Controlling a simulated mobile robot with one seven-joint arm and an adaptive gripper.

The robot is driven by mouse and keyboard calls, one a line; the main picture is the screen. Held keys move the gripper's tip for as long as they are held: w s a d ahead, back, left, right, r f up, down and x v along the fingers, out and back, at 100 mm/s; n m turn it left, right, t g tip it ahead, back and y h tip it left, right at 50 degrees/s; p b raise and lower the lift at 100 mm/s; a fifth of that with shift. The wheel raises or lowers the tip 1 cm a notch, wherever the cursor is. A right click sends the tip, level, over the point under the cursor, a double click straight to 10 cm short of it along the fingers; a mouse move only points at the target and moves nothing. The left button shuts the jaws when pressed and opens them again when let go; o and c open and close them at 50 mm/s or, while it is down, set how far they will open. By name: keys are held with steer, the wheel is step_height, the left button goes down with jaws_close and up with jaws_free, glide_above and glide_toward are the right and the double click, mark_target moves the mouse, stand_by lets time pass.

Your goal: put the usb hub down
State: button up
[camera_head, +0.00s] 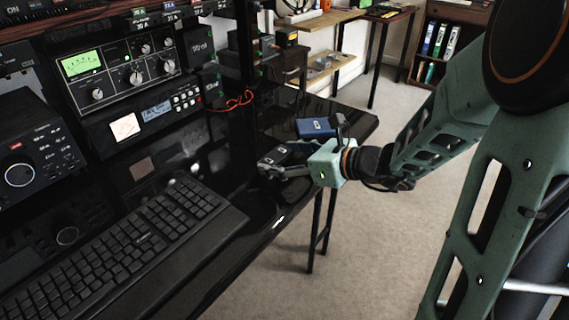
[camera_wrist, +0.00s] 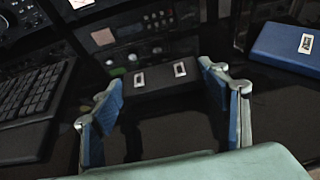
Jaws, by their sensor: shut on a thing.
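The usb hub seems to be the small black box with two pale port faces (camera_wrist: 163,79) in the wrist view. It lies between the tips of my gripper (camera_wrist: 162,84), whose blue-padded fingers are spread wide and shut on its two ends. In the head view, my gripper (camera_head: 279,167) reaches in from the right with the dark hub (camera_head: 274,157) at its tips, low over the black desk (camera_head: 262,227). I cannot tell whether the hub's underside touches the desk. The fingers partly hide it in the head view.
A blue box (camera_head: 316,127) with a white label lies close behind my gripper, and shows at the right of the wrist view (camera_wrist: 285,47). A keyboard (camera_head: 150,240) and radio units (camera_head: 120,80) fill the left. Bare glossy desk lies in front of the gripper; the desk's right edge is near.

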steer(key=shift+f, duration=0.15)
steer(key=shift+f, duration=0.15)
steer(key=o, duration=1.2)
steer(key=shift+c, duration=0.2)
